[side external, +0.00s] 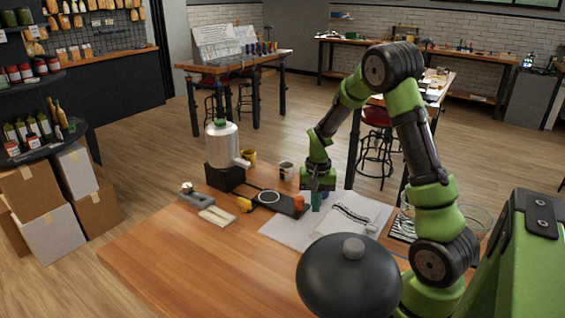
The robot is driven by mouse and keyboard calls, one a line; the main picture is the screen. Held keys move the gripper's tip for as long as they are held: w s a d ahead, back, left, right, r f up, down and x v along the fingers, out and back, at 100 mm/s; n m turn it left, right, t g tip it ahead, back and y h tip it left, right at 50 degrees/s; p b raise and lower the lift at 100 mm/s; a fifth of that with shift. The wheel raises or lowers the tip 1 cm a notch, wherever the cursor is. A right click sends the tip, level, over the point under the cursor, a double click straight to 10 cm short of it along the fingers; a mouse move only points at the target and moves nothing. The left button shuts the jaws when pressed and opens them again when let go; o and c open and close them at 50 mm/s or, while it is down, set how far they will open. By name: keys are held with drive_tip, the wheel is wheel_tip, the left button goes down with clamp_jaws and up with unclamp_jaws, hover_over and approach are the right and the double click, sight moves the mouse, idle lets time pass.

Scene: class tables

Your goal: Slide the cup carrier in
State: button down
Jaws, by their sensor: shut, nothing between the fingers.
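The likely cup carrier (285,205) is a flat black piece with a pale ring on it, lying on the wooden table. An orange upright piece (298,202) stands at its right end. I cannot tell whether the fingers touch the orange piece.
A yellow mug (249,157) and a pale cup (286,170) stand behind the carrier. A yellow object (244,204) sits near its left end. An open book (350,215) lies right of my gripper. A dark round lid (348,285) fills the front. The front left wooden table (165,262) is clear.

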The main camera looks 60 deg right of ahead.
drive_tip(key=shift+w, duration=0.15)
approach(288, 204)
drive_tip(key=shift+w+f, duration=0.25)
drive_tip(key=shift+f, duration=0.65)
drive_tip(key=shift+w+f, duration=0.3)
drive_tip(key=shift+f, duration=0.6)
drive_tip(key=shift+w+f, duration=0.25)
drive_tip(key=shift+f, duration=0.65)
idle(0.3)
drive_tip(key=shift+s, duration=0.85)
wheel_tip(288, 204, up, 7)
idle(0.5)
